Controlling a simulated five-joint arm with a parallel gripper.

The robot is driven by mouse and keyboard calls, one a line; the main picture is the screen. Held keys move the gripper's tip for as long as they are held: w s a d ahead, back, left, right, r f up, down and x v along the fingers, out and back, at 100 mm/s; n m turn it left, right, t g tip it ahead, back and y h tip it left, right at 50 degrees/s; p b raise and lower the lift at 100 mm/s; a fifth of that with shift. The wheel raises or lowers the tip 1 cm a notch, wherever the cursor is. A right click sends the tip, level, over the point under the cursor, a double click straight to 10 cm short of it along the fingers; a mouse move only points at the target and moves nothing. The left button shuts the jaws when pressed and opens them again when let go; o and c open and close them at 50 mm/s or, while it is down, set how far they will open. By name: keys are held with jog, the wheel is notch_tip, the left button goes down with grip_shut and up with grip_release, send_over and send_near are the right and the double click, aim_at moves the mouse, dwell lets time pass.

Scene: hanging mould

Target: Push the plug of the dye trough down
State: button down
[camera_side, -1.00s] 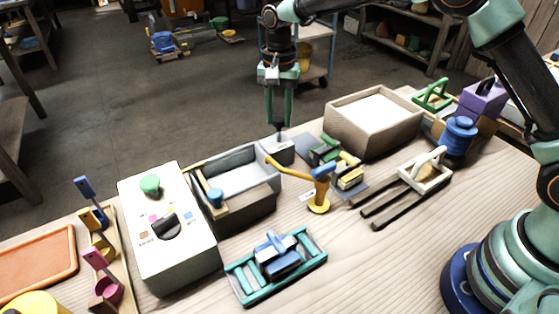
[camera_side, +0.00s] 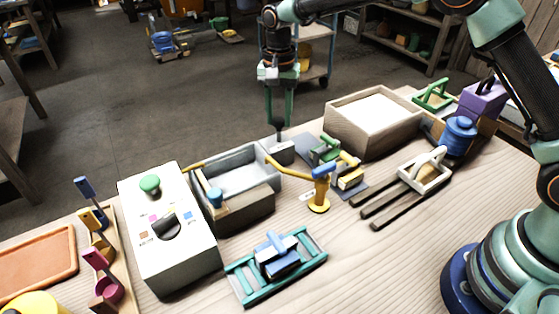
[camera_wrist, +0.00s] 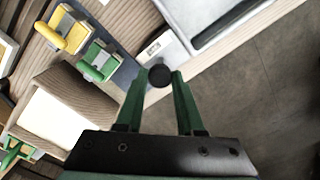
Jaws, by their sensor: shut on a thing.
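The dye trough (camera_side: 248,160) is a grey basin on the bench in the side view; its grey edge also shows at the top of the wrist view (camera_wrist: 207,30). At its far right end is a small grey block (camera_side: 281,153). The plug's dark round knob (camera_side: 278,123) stands on a stem above that block; it also shows in the wrist view (camera_wrist: 160,76). My gripper (camera_side: 278,117) points straight down, with its green fingers shut on the knob from both sides. The stem's lower end is hidden inside the block.
A yellow swing tap (camera_side: 319,190) stands at the trough's right. Green and yellow handled blocks (camera_side: 325,150) sit close by the grey block. A sand-filled box (camera_side: 372,122) is further right. A white control box (camera_side: 168,235) stands left.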

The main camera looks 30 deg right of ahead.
aim_at(279, 119)
jog(key=shift+f, duration=1.5)
jog(key=c, duration=0.5)
grip_release()
jog(key=shift+f, duration=0.1)
jog(key=shift+c, duration=0.2)
jog(key=shift+r, duration=0.2)
notch_tip(279, 119, up, 11)
jog(key=shift+f, duration=0.2)
jog(key=shift+r, duration=0.65)
